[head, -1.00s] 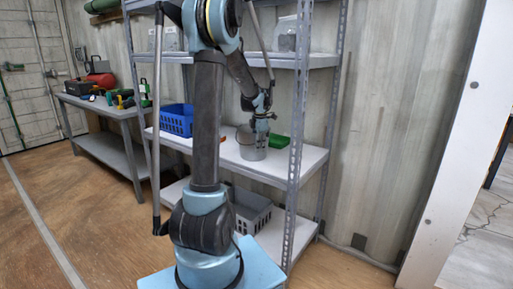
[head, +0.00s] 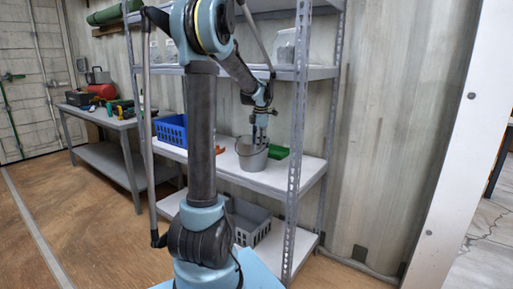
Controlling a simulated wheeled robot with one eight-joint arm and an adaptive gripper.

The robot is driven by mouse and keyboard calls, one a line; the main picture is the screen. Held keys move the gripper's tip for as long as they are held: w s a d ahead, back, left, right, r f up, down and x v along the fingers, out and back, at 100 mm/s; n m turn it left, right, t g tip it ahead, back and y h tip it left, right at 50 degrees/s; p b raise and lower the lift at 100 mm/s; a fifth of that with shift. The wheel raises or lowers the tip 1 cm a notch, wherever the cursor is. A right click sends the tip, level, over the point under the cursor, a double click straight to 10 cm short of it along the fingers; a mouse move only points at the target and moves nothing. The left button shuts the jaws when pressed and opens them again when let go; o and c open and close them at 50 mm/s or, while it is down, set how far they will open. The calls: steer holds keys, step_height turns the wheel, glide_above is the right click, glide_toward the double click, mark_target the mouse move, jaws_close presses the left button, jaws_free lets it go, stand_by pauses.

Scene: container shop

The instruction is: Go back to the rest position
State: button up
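My gripper (head: 260,143) is at the end of my arm, pointing down at the grey bucket (head: 252,160) on the middle shelf (head: 285,185). Its fingertips overlap the bucket's opening in the picture. I cannot tell whether they are inside the bucket or just over or behind it. The fingers are small in view, and I cannot make out whether they are open or shut. My arm reaches between the shelving posts, under the upper shelf.
A grey crate (head: 252,226) is on the bottom shelf. The upper shelf (head: 322,73) and a front post (head: 297,140) are close to my arm. A workbench (head: 100,118) with tools stands left.

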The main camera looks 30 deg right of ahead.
stand_by(0.5)
steer(key=h, duration=0.1)
steer(key=a+r+g+h, duration=0.1)
steer(key=h, duration=0.1)
steer(key=shift+w+a+r+m+g+h, duration=0.2)
steer(key=shift+w+a+m+g+h, duration=0.1)
steer(key=shift+w+m+g, duration=0.1)
steer(key=s+a+m+t, duration=0.1)
steer(key=s+a+m, duration=0.25)
steer(key=a, duration=0.85)
steer(key=s+a+m+t, duration=0.1)
steer(key=s+a+m, duration=0.3)
steer(key=a, duration=0.8)
steer(key=s+a+f+m+y, duration=0.2)
steer(key=s+a+f+m, duration=0.1)
steer(key=s+a+f, duration=0.3)
steer(key=s+a+f+m+y, duration=0.1)
steer(key=s+a+f+m, duration=0.3)
steer(key=s+a, duration=0.6)
step_height(320, 180, down, 2)
steer(key=shift+s+a+f+t+y, duration=0.1)
steer(key=shift+s+a+t+y, duration=0.25)
steer(key=shift+a, duration=0.55)
